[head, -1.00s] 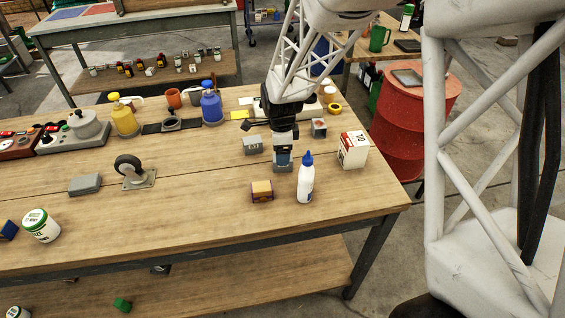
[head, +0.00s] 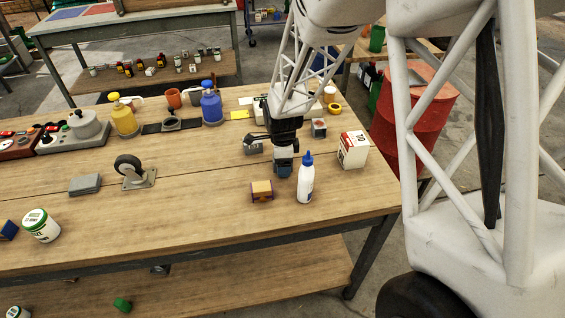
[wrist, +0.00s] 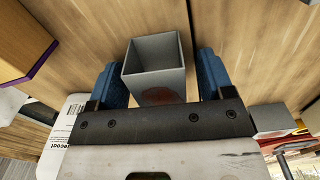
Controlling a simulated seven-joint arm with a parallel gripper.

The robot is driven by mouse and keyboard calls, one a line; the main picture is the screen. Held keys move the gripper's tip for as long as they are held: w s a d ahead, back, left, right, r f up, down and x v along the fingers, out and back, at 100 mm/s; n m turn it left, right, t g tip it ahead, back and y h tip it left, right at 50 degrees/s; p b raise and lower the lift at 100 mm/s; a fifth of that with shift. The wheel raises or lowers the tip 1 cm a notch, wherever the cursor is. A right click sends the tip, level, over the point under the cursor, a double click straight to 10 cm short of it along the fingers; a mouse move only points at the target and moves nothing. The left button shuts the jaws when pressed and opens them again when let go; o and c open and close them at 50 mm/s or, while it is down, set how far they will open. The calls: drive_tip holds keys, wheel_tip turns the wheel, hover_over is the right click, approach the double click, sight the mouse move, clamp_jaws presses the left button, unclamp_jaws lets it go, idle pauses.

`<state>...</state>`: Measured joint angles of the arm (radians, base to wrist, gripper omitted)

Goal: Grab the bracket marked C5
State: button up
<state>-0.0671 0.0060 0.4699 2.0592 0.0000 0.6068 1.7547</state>
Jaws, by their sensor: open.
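In the wrist view a grey, square, open-topped bracket (wrist: 155,60) stands between the two blue fingers of my gripper (wrist: 160,80). The fingers are apart, one on each side of it, with a small gap showing at the right. Its near face has a reddish-brown round patch; I cannot read a C5 mark. In the head view my gripper (head: 283,171) is low over the table and hides most of this bracket. Another grey bracket (head: 252,147) is just left of the gripper, and a grey block with a reddish patch (head: 319,128) is behind to the right.
A white glue bottle with a blue cap (head: 306,180) stands close to the gripper's right. An orange-and-purple box (head: 262,191) is in front to the left. A white-and-red carton (head: 353,150) is farther right. The table front (head: 200,225) is mostly clear.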

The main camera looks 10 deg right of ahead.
drive_tip(key=shift+c, duration=0.3)
drive_tip(key=c, duration=1)
drive_tip(key=shift+r, duration=0.1)
drive_tip(key=shift+r, duration=4.9)
